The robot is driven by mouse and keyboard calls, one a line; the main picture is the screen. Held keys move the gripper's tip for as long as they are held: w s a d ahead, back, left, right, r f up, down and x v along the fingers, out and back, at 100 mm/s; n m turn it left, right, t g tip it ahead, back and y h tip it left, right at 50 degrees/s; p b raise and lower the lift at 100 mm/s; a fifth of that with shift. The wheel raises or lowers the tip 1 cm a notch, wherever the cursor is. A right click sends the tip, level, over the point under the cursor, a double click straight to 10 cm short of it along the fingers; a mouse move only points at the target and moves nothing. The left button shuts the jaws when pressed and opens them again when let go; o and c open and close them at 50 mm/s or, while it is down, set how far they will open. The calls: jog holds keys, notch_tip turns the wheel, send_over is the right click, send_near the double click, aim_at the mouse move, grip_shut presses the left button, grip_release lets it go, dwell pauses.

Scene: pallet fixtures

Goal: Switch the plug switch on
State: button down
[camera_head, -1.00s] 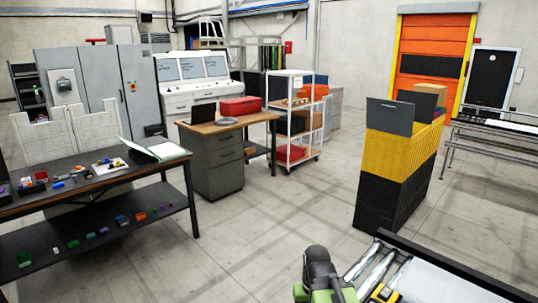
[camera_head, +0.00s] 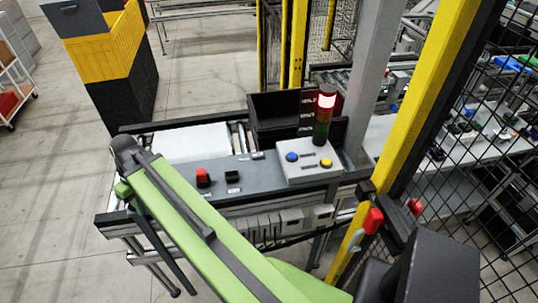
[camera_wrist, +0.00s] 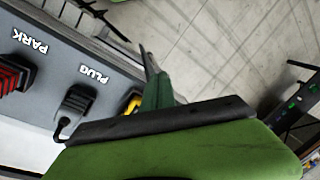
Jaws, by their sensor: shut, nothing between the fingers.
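In the wrist view, a dark switch (camera_wrist: 76,104) sits beside the label PLUG on a grey panel (camera_wrist: 52,42), with a dark cable at its lower end. Its position, on or off, is not clear. My gripper (camera_wrist: 149,66) is shut and empty, to the right of the panel and apart from the plug switch. In the head view, the control panel (camera_head: 178,176) stands on the near bench, partly hidden by my green arm. Its labels are too small to read there, and my gripper cannot be made out.
A red switch (camera_wrist: 13,75) labelled PARK is left of the plug switch; a yellow part (camera_wrist: 133,101) is to its right. In the head view, a box with blue and yellow buttons (camera_head: 308,163) and a lit signal tower (camera_head: 324,115) stand right. A mesh fence (camera_head: 470,140) bounds the right side.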

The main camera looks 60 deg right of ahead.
jog(key=s+d+r+t+y, duration=0.1)
jog(key=s+d, duration=0.4)
jog(key=d, duration=0.9)
jog(key=s+d+r+t+y+p, duration=0.1)
jog(key=s+d+r+t, duration=0.3)
jog(key=d, duration=1.1)
jog(key=shift+s+d+r+t+y, duration=0.15)
jog(key=shift+s+r+t+y, duration=0.25)
jog(key=shift+s, duration=0.55)
